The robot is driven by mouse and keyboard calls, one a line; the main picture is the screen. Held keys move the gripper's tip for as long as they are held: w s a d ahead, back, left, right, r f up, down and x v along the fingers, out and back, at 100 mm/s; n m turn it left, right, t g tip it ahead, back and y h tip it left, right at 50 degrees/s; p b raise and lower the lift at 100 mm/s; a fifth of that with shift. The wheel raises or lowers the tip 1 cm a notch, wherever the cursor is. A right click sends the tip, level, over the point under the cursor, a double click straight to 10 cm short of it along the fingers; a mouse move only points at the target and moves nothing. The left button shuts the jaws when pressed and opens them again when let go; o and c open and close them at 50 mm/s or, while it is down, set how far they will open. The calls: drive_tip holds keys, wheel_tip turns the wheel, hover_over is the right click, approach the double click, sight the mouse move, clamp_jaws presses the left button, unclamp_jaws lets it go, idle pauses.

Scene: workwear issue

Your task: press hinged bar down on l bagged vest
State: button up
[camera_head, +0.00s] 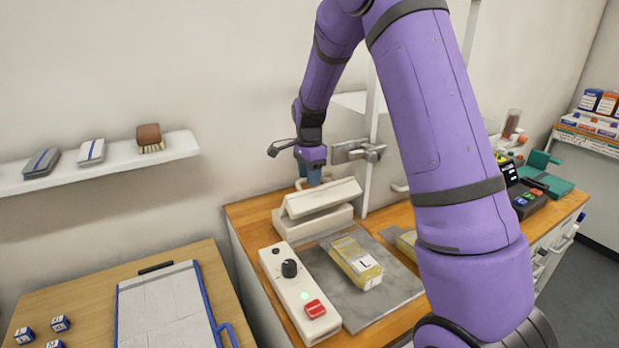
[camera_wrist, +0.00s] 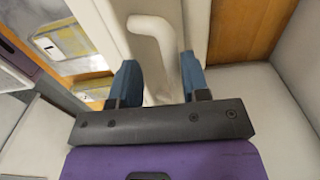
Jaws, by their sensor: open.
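The hinged bar (camera_head: 323,197) is a cream bar on the heat sealer, raised at a slant above the sealer base (camera_head: 316,224). The yellow bagged vest marked L (camera_head: 356,262) lies on the grey plate in front of the sealer, and it also shows in the wrist view (camera_wrist: 66,45). My gripper (camera_head: 312,181) is at the back of the bar, pointing down. In the wrist view my open gripper (camera_wrist: 160,85) has its blue fingers on either side of the bar's cream handle (camera_wrist: 157,40). I cannot tell whether they touch it.
A wall shelf (camera_head: 98,163) holds a brush. A clipboard (camera_head: 165,305) lies at lower left.

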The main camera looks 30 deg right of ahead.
wheel_tip(320, 180, up, 10)
idle(0.4)
drive_tip(key=shift+w, duration=0.1)
